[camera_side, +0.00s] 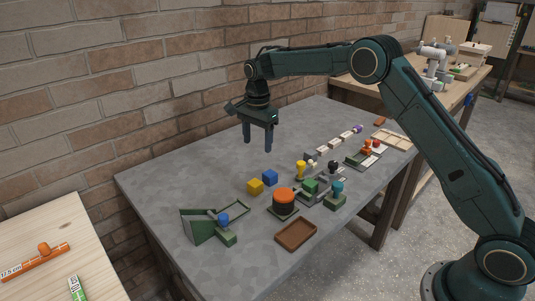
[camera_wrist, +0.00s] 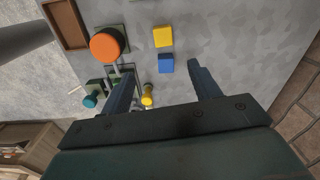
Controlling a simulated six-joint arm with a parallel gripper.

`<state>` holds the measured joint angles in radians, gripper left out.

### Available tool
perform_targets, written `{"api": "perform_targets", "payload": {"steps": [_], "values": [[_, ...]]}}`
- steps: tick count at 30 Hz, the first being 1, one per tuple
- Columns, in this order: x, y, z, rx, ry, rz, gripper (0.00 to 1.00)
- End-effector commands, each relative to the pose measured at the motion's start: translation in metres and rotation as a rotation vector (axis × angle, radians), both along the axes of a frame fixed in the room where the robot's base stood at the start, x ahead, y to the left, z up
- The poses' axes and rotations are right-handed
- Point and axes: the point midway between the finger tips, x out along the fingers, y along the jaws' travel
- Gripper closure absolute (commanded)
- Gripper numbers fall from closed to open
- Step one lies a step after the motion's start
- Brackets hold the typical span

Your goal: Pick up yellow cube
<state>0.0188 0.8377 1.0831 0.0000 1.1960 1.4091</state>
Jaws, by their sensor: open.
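A yellow cube (camera_side: 255,187) lies on the grey table (camera_side: 155,190), close beside a blue cube (camera_side: 270,177). In the wrist view the yellow cube (camera_wrist: 163,37) sits just above the blue cube (camera_wrist: 166,64), with a small gap between them. My gripper (camera_side: 257,146) is open and empty above the table, behind the two cubes in the side view. In the wrist view its fingers (camera_wrist: 160,80) are spread apart below the blue cube, and the yellow cube lies beyond the fingertips.
A big orange button (camera_side: 284,197) stands right of the cubes. A brown tray (camera_side: 296,235) lies at the front edge. A green holder with a blue ball (camera_side: 222,219) stands at the left. A yellow knob (camera_side: 301,168) and several small pieces crowd the right. The back left is clear.

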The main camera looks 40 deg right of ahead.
Motion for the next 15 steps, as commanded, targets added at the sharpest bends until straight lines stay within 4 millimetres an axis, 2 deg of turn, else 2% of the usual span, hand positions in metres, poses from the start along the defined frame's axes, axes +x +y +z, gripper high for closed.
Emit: {"api": "perform_targets", "payload": {"steps": [1,6,15], "values": [[0.004,0.000,-0.010,0.000,0.009,-0.023,0.38],[0.011,-0.001,-0.026,0.001,0.023,-0.070,0.38],[0.012,-0.001,-0.031,0.001,0.025,-0.079,0.38]]}}
